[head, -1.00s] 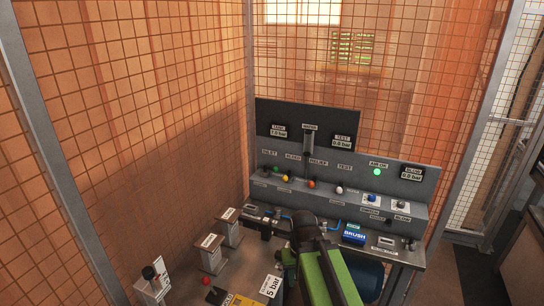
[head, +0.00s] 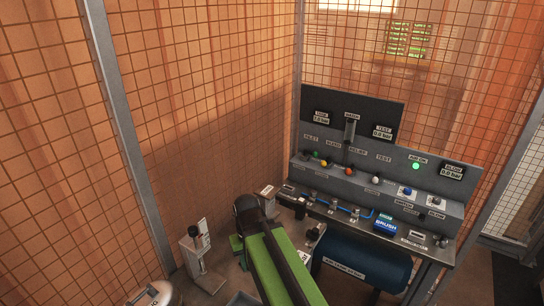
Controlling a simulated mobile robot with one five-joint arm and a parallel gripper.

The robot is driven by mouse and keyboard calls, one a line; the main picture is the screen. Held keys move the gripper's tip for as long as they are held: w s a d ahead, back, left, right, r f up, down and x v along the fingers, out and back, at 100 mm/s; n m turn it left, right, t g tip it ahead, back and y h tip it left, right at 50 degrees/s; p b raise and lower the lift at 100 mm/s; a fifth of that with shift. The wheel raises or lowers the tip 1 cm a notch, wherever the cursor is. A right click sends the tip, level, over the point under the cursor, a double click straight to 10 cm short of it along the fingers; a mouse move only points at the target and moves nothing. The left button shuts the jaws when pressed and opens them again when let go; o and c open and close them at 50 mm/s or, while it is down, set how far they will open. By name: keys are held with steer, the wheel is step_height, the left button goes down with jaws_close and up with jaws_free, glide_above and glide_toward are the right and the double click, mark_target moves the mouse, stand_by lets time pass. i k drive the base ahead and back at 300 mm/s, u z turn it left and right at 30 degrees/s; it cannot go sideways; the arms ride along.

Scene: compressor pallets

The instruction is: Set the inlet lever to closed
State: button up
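The inlet lever is at the left end of the lever row on the grey control panel (head: 440,205), under the INLET label. Its small green knob (head: 314,155) stands close to a yellow knob (head: 323,163). The lever is too small to tell its exact position. My green arm reaches up from the bottom of the head view to a black joint, left of and in front of the panel. My gripper does not show; it is hidden or out of frame. I see nothing of mine touching the lever.
A green lamp (head: 415,166) is lit. A blue tank (head: 365,262) is under the bench. Mesh fencing (head: 215,100) stands behind and left. A small stand (head: 196,245) is left of my arm.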

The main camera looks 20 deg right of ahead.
mark_target(314, 154)
steer(key=u, duration=1.65)
steer(key=k, duration=0.25)
steer(key=u, duration=1.05)
steer(key=k, duration=2.15)
steer(key=z, duration=1)
steer(key=i, duration=1)
